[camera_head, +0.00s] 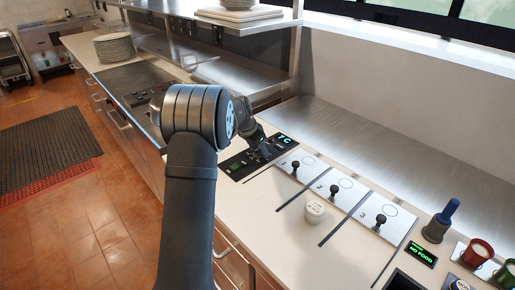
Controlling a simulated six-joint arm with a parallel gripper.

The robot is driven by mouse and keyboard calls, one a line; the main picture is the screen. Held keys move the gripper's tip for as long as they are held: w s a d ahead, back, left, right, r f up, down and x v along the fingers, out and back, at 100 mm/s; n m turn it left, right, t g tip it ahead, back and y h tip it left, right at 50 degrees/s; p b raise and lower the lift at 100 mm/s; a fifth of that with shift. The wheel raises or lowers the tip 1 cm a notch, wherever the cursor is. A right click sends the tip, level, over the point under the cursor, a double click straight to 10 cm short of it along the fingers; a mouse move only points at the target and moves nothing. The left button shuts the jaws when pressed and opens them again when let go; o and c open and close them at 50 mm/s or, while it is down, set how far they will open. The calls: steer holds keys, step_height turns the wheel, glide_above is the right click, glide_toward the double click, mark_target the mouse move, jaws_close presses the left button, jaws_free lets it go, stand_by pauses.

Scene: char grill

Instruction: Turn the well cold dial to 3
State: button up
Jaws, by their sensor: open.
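A black control panel (232,167) lies on the counter, left of the white numbered plates. It has a small lit display (284,139) that seems to read 7C and a smaller green mark near its left edge. My gripper (262,153) is open and reaches down over the middle of this panel. The arm and gripper cover much of the panel. I cannot make out the well cold dial or its setting, and I cannot tell whether the fingers touch anything.
White plates numbered 1, 2 and 3 with black knobs (380,219) stand right of the panel. A white round jar (314,211) stands in front of them. A steel shelf rises behind.

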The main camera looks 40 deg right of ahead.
steer(key=c, duration=1)
